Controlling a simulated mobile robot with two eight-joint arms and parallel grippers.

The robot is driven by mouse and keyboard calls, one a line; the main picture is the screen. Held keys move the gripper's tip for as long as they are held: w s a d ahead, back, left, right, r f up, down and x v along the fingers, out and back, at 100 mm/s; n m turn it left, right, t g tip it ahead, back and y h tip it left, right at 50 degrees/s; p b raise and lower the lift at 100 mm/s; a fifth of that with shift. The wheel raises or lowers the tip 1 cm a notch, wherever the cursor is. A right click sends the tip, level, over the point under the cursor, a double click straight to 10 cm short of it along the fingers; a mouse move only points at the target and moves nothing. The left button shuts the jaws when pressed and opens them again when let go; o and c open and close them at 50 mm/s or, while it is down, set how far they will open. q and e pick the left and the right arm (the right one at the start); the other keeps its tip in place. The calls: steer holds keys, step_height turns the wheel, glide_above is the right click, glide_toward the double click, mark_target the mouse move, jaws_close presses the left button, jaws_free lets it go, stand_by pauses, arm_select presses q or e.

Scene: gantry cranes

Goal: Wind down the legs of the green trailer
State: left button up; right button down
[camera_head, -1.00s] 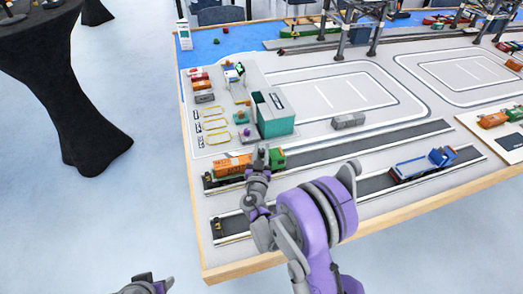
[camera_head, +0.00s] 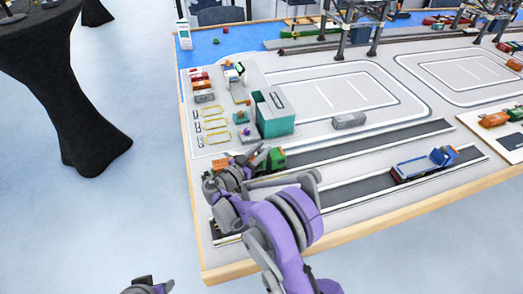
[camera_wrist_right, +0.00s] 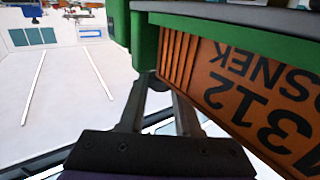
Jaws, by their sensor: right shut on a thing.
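The green trailer (camera_wrist_right: 225,25) shows in the right wrist view as a green frame along the top. It carries an orange container (camera_wrist_right: 270,80) with dark lettering that appears upside down. In the head view a green truck cab (camera_head: 275,159) stands on the near road strip, and my right arm hides most of the trailer and container behind it. My right gripper (camera_wrist_right: 158,82) is beside the trailer, its fingers closed together on a small part at the trailer's side; the part is mostly hidden. My left gripper (camera_head: 148,287) is low at the bottom edge, away from the table, partly cut off.
A blue flatbed truck (camera_head: 425,165) stands on the road strip to the right. A teal and grey building (camera_head: 275,115) and a grey container (camera_head: 349,121) stand behind the strip. Gantry crane legs (camera_head: 375,38) rise at the back. A black-draped table (camera_head: 75,90) is at left.

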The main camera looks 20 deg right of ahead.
steer(key=shift+m+g+h, duration=0.5)
steer(key=shift+m+g, duration=0.1)
steer(key=shift+g, duration=0.2)
steer(key=c, duration=0.6)
jaws_free()
steer(key=b+v, duration=0.1)
steer(key=v, duration=0.9)
steer(key=shift+s+a, duration=0.2)
steer(key=shift+a, duration=0.1)
